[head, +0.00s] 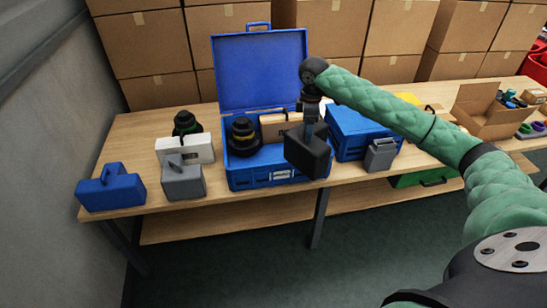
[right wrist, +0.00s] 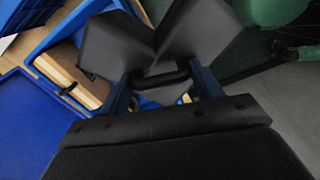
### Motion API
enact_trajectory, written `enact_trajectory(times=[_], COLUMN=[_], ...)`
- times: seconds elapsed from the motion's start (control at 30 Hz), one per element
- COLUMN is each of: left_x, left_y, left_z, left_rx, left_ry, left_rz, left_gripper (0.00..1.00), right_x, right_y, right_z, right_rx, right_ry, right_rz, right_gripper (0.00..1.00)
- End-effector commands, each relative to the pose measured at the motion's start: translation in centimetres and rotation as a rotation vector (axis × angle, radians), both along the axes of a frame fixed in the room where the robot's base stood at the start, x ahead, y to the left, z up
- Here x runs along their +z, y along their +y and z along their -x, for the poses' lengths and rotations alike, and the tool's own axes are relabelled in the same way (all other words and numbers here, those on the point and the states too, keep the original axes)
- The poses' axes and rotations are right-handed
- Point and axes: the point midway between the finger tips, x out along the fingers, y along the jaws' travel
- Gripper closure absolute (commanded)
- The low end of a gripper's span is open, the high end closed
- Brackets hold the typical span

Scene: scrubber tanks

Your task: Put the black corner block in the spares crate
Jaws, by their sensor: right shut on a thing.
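My right gripper (head: 309,127) comes in from the right and is shut on the black corner block (head: 306,155). The block hangs below it, slightly tilted, in front of the right part of the open blue crate (head: 250,181). No readable label shows whether this is the spares crate. In the right wrist view the fingers are at the handle (right wrist: 163,77) of the block, whose notched dark body (right wrist: 190,35) lies beyond. The crate's blue lid (head: 262,75) stands raised at the back. The block hides part of the crate's front and right side. My left gripper is out of view.
The crate holds a black round part (head: 243,137) and a tan piece (head: 280,125). Cardboard boxes (head: 150,45) line the back.

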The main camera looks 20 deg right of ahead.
Motion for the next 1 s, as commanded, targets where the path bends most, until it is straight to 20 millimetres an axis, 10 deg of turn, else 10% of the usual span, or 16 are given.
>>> enact_trajectory(times=[0.5, 1.0], left_x=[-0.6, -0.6], left_y=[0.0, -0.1], left_z=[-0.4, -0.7], left_rx=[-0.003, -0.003], left_ry=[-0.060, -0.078], left_rz=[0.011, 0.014], left_gripper=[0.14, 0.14], right_x=[-0.1, -0.1], right_y=[-0.7, -0.8], right_z=[0.3, 0.4], right_rx=[0.691, 0.990], right_ry=[0.000, 0.000], right_rz=[0.000, 0.000], right_gripper=[0.84, 0.84])
